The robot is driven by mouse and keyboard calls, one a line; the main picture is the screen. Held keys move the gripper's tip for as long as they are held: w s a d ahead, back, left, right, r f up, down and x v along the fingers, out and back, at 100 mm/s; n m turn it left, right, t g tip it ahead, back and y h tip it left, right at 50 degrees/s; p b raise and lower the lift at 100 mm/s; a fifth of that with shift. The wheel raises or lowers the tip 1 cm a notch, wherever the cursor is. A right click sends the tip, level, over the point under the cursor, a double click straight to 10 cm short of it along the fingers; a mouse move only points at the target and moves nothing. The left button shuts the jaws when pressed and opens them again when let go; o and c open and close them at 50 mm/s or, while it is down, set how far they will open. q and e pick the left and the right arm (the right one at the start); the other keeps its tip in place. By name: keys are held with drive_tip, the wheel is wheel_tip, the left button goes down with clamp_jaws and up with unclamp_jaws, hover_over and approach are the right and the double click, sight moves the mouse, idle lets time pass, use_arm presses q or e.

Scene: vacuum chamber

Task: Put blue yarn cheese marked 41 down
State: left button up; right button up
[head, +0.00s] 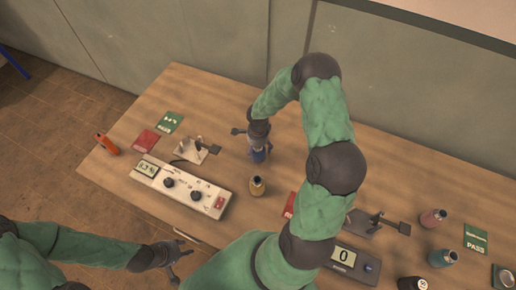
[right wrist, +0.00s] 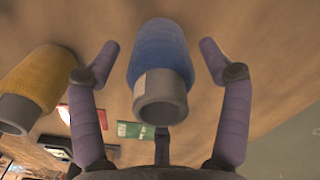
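The blue yarn cheese (head: 259,155) is at the middle of the table, upright under my right gripper (head: 257,140). In the right wrist view the blue cheese (right wrist: 160,55) shows its grey tube end and a pale label; I cannot read a number. The fingers of my right gripper (right wrist: 160,60) are spread on both sides of it, with visible gaps. I cannot tell whether its base touches the table. My left gripper (head: 180,258) is empty by the table's near edge, its fingers apart.
A yellow cheese (head: 257,187) stands close by, nearer me. A white meter box (head: 182,187), a white stand (head: 195,150), and red (head: 146,140) and green (head: 170,122) cards lie left. A scale (head: 354,262) and pink (head: 433,218) and teal (head: 443,257) cheeses are right.

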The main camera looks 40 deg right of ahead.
drive_tip(key=shift+r, duration=0.1)
wheel_tip(320, 180, up, 12)
drive_tip(key=shift+p, duration=0.3)
idle(0.4)
